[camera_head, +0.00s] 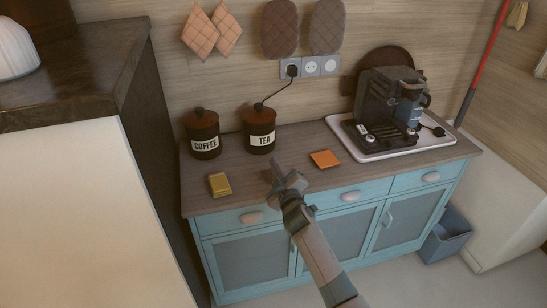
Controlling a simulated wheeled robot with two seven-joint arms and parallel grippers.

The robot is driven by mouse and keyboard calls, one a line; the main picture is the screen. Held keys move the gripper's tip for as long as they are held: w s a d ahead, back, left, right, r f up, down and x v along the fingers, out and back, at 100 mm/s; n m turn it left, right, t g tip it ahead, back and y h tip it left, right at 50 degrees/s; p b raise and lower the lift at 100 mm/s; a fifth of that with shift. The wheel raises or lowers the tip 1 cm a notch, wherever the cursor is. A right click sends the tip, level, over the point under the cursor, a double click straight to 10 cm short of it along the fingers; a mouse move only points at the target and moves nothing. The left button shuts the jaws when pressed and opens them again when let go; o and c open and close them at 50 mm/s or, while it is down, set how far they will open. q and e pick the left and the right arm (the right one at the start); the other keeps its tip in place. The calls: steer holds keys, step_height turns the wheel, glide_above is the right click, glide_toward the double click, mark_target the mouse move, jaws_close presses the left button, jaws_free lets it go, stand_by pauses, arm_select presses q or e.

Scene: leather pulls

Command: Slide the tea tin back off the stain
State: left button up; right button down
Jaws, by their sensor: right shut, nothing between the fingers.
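The tea tin (259,129) is a dark round canister with a brown lid and a white TEA label. It stands upright on the wooden countertop (300,146) near the wall, to the right of the coffee tin (203,133). No stain is clearly visible around it. My right gripper (279,172) is shut and empty. In the picture it shows below the tea tin, over the counter's front part, apart from the tin. My left gripper is not in view.
A yellow item (220,185) and an orange square (325,159) lie on the counter. A coffee machine (390,105) stands on a white tray (437,140) at right. A cord runs from the wall socket (292,69) down behind the tea tin. A dark-topped tall unit stands at left.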

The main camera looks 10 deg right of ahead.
steer(key=s+p, duration=0.1)
steer(key=s, duration=0.3)
steer(key=shift+s+r+p, duration=0.1)
steer(key=shift+s+p, duration=0.05)
steer(key=shift+p, duration=0.25)
steer(key=s+p, duration=0.1)
steer(key=s, duration=0.2)
steer(key=shift+s+d, duration=0.1)
steer(key=shift+s, duration=0.1)
